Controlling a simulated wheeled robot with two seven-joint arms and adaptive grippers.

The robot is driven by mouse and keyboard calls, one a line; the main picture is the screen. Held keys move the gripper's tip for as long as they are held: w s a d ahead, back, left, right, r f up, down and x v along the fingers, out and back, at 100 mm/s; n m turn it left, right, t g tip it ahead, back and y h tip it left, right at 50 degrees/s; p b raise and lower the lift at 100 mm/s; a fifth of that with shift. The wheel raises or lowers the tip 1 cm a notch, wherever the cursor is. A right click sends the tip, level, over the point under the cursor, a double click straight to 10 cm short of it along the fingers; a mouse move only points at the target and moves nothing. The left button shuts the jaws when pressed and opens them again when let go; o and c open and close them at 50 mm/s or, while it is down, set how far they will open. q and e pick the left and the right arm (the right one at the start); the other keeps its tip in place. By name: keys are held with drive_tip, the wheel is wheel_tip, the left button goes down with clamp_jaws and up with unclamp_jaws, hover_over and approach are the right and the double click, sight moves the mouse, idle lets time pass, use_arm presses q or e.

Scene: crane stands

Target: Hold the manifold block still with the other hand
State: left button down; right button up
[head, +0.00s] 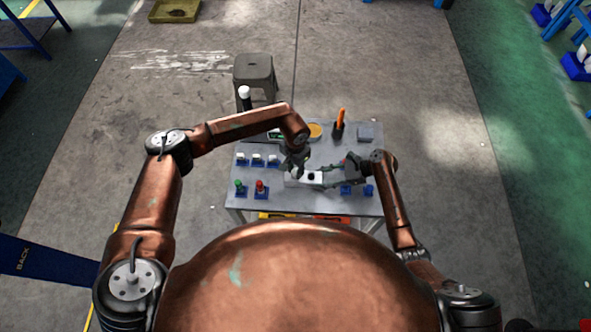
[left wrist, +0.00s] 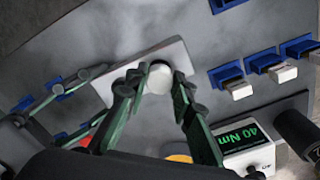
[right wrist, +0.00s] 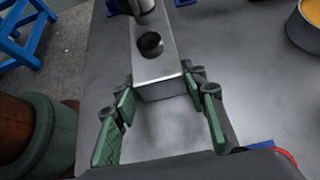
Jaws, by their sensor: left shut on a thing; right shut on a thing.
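The manifold block (head: 304,181) is a pale rectangular bar on the table, with a dark round hole in its top. In the right wrist view the block (right wrist: 143,62) runs away from me, and its near end sits between the fingertips of my right gripper (right wrist: 160,85), shut on it. My left gripper (left wrist: 158,82) comes down from above and is shut around a white round part (left wrist: 159,79) at the block's top face. In the left wrist view the block (left wrist: 113,92) lies behind the fingers. Whether the white part is seated in the block is hidden.
The grey table (head: 290,203) holds a green knob (head: 238,187), a red knob (head: 260,187) and white parts on blue holders (head: 257,160). Behind are a 40 Nm display (left wrist: 247,142), a yellow-filled bowl (head: 316,131) and an orange-handled tool (head: 340,119). A stool (head: 254,68) stands beyond.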

use_arm(q)
drive_tip(key=c, duration=1.6)
unclamp_jaws()
drive_tip(key=shift+c, duration=0.7)
